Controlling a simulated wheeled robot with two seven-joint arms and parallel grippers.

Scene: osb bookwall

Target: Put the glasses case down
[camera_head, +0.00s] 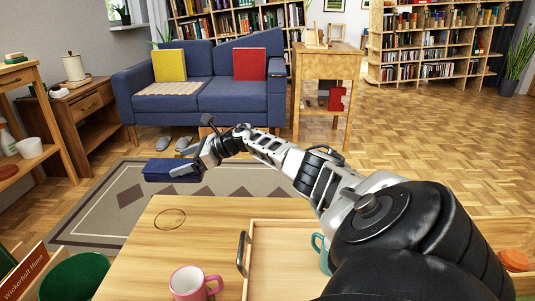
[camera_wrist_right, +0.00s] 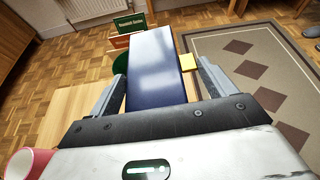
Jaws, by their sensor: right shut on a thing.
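The glasses case (camera_head: 172,170) is a dark blue, flat-sided box. My right gripper (camera_head: 190,170) is shut on it, with my right arm stretched far forward. In the head view the case shows beyond the table's (camera_head: 140,262) far edge, against the rug; nothing under it is seen to touch it. In the wrist view the case (camera_wrist_right: 155,75) lies between the two fingers (camera_wrist_right: 157,88) and points away from the camera. My left gripper is not in view.
A thin dark ring (camera_head: 170,219) marks the bare far-left tabletop. A pink mug (camera_head: 194,284) stands near the front. A wooden tray (camera_head: 285,228) with a teal mug (camera_head: 321,252) is at right, partly behind my arm. A green bin (camera_head: 75,277) is at left.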

